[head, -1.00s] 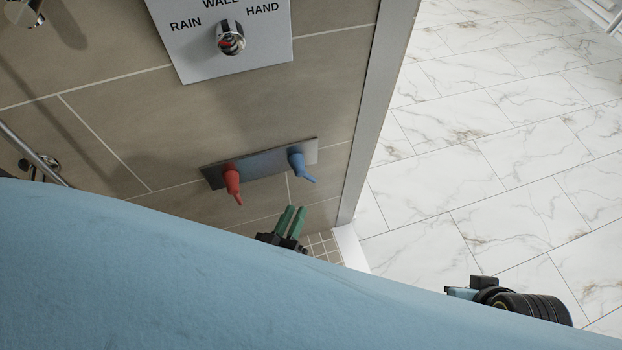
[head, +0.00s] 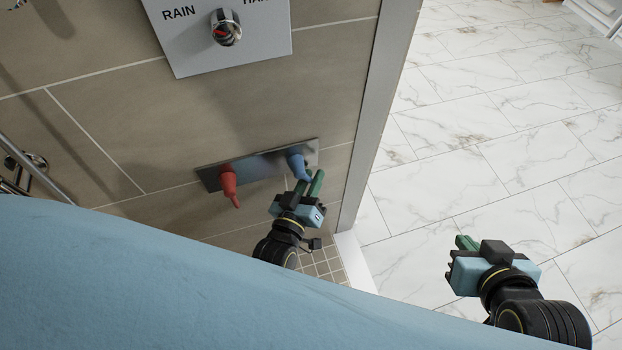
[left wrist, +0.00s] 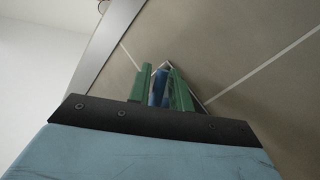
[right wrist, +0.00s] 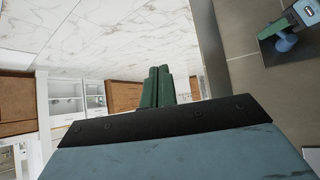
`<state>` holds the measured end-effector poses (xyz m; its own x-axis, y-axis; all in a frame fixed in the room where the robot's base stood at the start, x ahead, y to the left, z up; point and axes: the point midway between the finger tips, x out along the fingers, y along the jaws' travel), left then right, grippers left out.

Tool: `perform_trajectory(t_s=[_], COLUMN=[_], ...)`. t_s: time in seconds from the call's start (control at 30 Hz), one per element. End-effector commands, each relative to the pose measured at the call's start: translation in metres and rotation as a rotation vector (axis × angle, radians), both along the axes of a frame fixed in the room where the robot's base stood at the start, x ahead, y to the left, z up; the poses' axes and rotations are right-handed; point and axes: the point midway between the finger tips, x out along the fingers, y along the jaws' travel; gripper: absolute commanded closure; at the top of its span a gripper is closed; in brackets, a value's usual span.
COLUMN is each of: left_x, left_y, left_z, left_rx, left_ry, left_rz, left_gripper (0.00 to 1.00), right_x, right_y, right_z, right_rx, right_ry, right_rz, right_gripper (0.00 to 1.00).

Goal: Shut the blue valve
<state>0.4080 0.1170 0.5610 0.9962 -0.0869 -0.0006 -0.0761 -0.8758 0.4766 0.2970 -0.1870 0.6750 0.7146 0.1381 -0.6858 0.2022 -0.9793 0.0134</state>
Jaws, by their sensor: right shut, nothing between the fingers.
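The blue valve (head: 296,165) is a small blue lever on the right end of a grey metal plate (head: 262,168) on the tiled wall. My left gripper (head: 312,184) is at the lever, its green fingers overlapping the lever's lower end in the head view. In the left wrist view the lever (left wrist: 158,90) shows between the two spread fingers (left wrist: 160,88); whether they touch it I cannot tell. My right gripper (head: 467,243) is shut and empty, off to the right over the floor. Its closed fingers show in the right wrist view (right wrist: 157,87).
A red lever (head: 229,182) is on the left end of the same plate. Above is a light panel (head: 265,57) with a chrome knob (head: 225,30). A wall edge strip (head: 375,100) stands right of the plate. The marble floor (head: 480,150) beyond is clear.

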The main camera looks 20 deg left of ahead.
Motion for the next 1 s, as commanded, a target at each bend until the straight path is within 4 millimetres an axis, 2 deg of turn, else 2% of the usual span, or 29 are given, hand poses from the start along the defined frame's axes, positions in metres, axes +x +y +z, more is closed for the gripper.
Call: perform_trajectory(t_s=[0.1,0.27,0.57,0.77,1.0], left_x=[0.0,0.0,-0.001,-0.001,-0.003], left_y=[0.0,0.0,0.0,0.001,0.003], left_z=[0.0,0.0,0.0,0.001,0.0], left_rx=[0.0,0.0,0.005,0.029,0.075], left_ry=[0.0,0.0,0.004,0.02,0.052], left_rz=[0.0,0.0,0.0,0.0,0.0], left_gripper=[0.81,1.0,1.0,1.0,1.0], right_x=[0.0,0.0,-0.004,-0.028,-0.079], right_y=[0.0,0.0,-0.002,-0.012,-0.032], right_z=[0.0,0.0,-0.002,-0.016,-0.033], right_rx=[0.0,0.0,-0.007,-0.043,-0.108], right_ry=[0.001,0.001,0.027,0.184,0.47], right_rz=[0.0,0.0,-0.002,-0.017,-0.047], right_gripper=[1.0,1.0,1.0,1.0,1.0])
